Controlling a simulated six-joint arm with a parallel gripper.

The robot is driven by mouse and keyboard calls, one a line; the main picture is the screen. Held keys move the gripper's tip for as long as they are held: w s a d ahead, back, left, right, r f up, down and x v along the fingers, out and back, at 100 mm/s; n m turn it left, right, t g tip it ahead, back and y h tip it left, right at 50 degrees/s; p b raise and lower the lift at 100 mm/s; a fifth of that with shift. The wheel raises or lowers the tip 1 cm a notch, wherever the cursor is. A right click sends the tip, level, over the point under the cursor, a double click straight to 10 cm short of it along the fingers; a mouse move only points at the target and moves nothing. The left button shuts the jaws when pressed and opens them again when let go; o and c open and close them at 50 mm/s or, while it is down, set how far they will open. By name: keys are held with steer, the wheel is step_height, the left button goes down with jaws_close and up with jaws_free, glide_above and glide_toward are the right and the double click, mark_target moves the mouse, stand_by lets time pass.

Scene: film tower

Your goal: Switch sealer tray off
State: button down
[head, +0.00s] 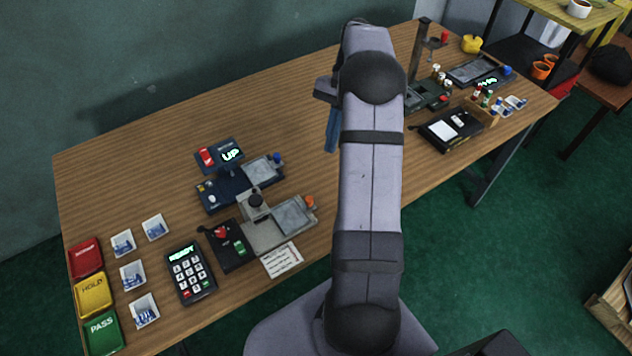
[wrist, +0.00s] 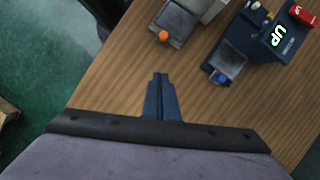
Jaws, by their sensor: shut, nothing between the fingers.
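I cannot read a label that marks the sealer tray. A blue device with a grey tray (head: 259,170) and blue knob (head: 277,158) stands left of centre. Behind it is a panel with a lit "UP" display (head: 231,155) and a red switch (head: 206,156). In front is a grey device with its own tray (head: 293,216), an orange knob (head: 309,202), and a black box with red and green controls (head: 229,241). My gripper (head: 331,135) is shut and empty above the table, right of these devices. The wrist view shows its fingertips (wrist: 160,76) apart from both trays.
A keypad reading "READY" (head: 190,272), several small white trays and red, yellow and green bins (head: 93,294) fill the left end. More devices, including a black one (head: 450,130), stand at the right. Bare wood (head: 290,110) lies in the middle.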

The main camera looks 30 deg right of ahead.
steer(key=p+x, duration=0.2)
steer(key=x, duration=0.7)
steer(key=shift+a+f, duration=0.15)
steer(key=shift+s+a+f+p, duration=0.1)
steer(key=shift+s+a+p, duration=0.2)
steer(key=shift+a, duration=0.25)
steer(key=shift+s+a+f+p, duration=0.1)
steer(key=shift+s+a+p, duration=0.2)
steer(key=shift+a, duration=0.3)
steer(key=shift+s+a+f, duration=0.1)
steer(key=shift+s+a, duration=0.25)
steer(key=shift+a, duration=0.3)
steer(key=p, duration=0.2)
glide_above(285, 216)
steer(key=w+d, duration=0.1)
steer(key=d, duration=0.2)
steer(key=shift+a, duration=0.5)
